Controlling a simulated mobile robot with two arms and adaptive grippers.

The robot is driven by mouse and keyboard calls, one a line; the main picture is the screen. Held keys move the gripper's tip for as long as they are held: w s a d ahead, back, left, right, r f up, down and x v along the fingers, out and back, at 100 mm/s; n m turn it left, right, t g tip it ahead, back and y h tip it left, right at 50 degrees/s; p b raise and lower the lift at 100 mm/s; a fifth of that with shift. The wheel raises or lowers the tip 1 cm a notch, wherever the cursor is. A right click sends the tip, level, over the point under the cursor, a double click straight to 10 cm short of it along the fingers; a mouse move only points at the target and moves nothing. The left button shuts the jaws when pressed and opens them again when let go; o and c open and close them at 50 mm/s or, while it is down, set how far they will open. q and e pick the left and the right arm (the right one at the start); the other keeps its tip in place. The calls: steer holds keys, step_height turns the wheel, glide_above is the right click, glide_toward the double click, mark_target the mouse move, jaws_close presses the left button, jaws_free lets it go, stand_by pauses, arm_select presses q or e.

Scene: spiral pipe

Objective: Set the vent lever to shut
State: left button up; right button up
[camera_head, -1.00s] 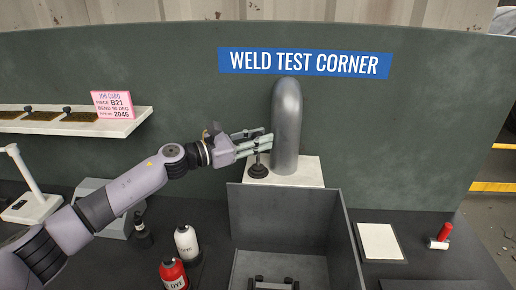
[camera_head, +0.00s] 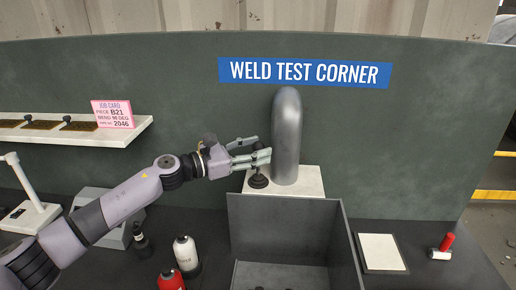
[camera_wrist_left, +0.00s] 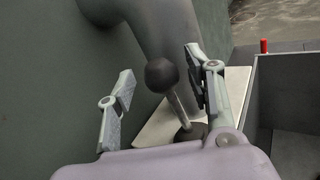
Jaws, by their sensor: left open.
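The vent lever has a black round base (camera_head: 258,181) on a pale block (camera_head: 312,182), at the foot of a grey upright pipe (camera_head: 287,135). In the left wrist view its dark ball knob (camera_wrist_left: 161,74) sits on a thin rod that leans toward the upper left from the base. My left gripper (camera_head: 263,149) is open at the lever, just left of the pipe. The knob and rod lie between its fingers, closer to the right-hand finger; I cannot tell whether they touch. In the head view the fingers hide the lever's upper part. My right gripper is not in view.
An open grey bin (camera_head: 282,220) stands in front of the block. Red (camera_head: 171,281) and white (camera_head: 186,253) bottles stand left of it. A white card (camera_head: 380,252) and a red-handled item (camera_head: 445,244) lie to the right. A green-grey panel (camera_head: 420,140) rises behind.

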arm_select(q)
steer(key=v, duration=1.1)
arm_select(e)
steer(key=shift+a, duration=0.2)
